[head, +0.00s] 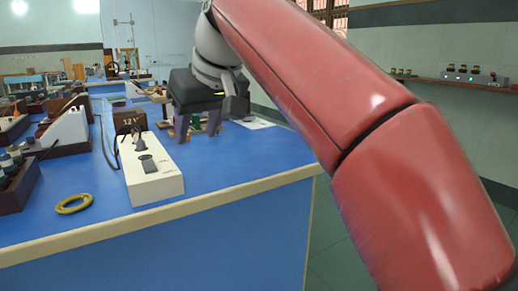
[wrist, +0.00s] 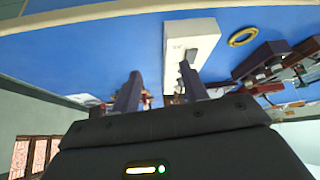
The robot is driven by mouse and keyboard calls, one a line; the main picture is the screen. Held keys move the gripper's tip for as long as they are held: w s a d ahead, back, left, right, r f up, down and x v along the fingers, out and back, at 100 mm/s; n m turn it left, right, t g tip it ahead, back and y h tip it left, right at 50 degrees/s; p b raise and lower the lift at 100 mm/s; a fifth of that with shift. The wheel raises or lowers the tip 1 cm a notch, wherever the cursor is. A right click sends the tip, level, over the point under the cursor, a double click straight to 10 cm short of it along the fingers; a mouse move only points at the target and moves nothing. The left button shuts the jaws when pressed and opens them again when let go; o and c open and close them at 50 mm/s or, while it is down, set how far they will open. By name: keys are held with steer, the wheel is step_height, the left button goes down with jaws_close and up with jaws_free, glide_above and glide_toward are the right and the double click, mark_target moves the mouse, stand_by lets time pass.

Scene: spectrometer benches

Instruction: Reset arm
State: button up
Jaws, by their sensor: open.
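My gripper (head: 197,124) is at the end of my red arm, over the right part of the blue bench (head: 230,165) in the head view. Its two dark fingers point down and stand apart, with nothing held between them. In the wrist view my gripper (wrist: 160,92) also shows two separated fingers. A white box (head: 150,182) with a dark switch stands on the bench to the left of the gripper; it also shows in the wrist view (wrist: 200,40) beyond the fingers.
A yellow ring (head: 74,204) lies near the bench's front edge. A brown box marked 12V (head: 130,121) stands behind the white box. Several instruments crowd the bench's left side. A paper sheet (head: 254,123) lies at its right. A wall shelf (head: 465,84) is at the right.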

steer(key=s+d+f+m+h+p, duration=0.1)
steer(key=s+d+f+m, duration=0.15)
steer(key=d+f, duration=0.45)
steer(key=s+d+f+m+h+p, duration=0.1)
steer(key=s+d+f+m+h, duration=0.2)
steer(key=d, duration=0.6)
steer(key=s+d+f+m, duration=0.1)
steer(key=s+d+f, duration=0.2)
steer(key=f, duration=0.2)
steer(key=s+d+f+m+p, duration=0.1)
steer(key=s+d+f, duration=0.2)
steer(key=f, duration=0.3)
steer(key=s+d+f+m, duration=0.1)
steer(key=s+d+f, duration=0.2)
steer(key=s+f, duration=0.2)
steer(key=shift+d+f+t, duration=0.15)
steer(key=shift+f+t, duration=0.15)
steer(key=shift+f, duration=0.35)
